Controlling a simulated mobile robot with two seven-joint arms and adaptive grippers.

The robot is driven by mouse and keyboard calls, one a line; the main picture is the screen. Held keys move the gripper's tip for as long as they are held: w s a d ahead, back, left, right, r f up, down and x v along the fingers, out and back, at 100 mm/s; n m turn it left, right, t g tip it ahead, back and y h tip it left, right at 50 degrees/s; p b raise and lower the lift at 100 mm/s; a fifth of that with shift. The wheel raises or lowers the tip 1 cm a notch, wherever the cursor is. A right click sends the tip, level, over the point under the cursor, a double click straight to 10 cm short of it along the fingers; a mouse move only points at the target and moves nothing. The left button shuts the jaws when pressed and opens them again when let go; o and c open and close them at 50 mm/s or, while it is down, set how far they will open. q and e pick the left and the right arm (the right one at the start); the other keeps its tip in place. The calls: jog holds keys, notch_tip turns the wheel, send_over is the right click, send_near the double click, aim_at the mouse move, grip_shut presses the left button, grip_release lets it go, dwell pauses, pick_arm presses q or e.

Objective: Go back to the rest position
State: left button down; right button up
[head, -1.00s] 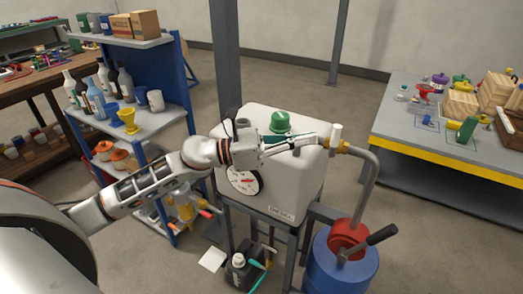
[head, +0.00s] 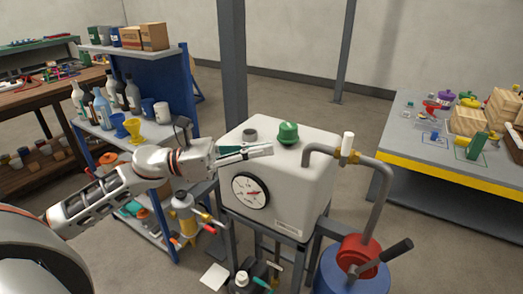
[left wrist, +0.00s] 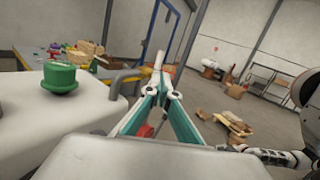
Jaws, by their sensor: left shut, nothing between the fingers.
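My left gripper (head: 256,151) is shut and empty. In the head view it is in front of the white tank (head: 300,172), near the tank's top left, pointing right. In the left wrist view its closed fingers (left wrist: 160,62) point ahead past the tank edge. The green cap (head: 288,133) sits on top of the tank, just beyond and right of the fingertips, apart from them; it also shows at the left of the left wrist view (left wrist: 59,78). A dark round opening or fitting (head: 249,134) is on the tank top behind the gripper.
A bent pipe with a valve (head: 347,150) rises at the tank's right, above a blue drum with a red pump (head: 357,252). A shelf (head: 165,128) with bottles and funnels stands left. A table with a yellow edge (head: 440,175) stands right.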

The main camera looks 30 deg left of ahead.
jog(key=shift+s+f, duration=0.1)
jog(key=shift+f, duration=0.05)
pick_arm(q)
notch_tip(320, 180, down, 25)
jog(key=s+a+n+t+y+p, duration=0.15)
jog(key=n+t+y, duration=0.7)
jog(key=n, duration=1.95)
jog(key=s+d+f+n+g+y, duration=0.2)
jog(key=s+d+f+n+g, duration=0.1)
jog(key=s+f+n, duration=0.4)
jog(key=s+d+f+n+g+y, duration=0.3)
jog(key=s+f+n, duration=0.4)
jog(key=f, duration=0.6)
jog(key=s+d+g, duration=0.1)
jog(key=s+g, duration=0.1)
jog(key=shift+s+d+f+p, duration=0.15)
jog(key=shift+s+d+p, duration=0.15)
jog(key=shift+s, duration=0.05)
pick_arm(e)
jog(key=shift+s+a+r, duration=0.2)
jog(key=shift+s+r, duration=0.05)
jog(key=shift+r, duration=0.3)
pick_arm(q)
jog(key=shift+y, duration=0.25)
pick_arm(e)
jog(key=shift+w+r, duration=0.15)
jog(key=shift+r, duration=0.1)
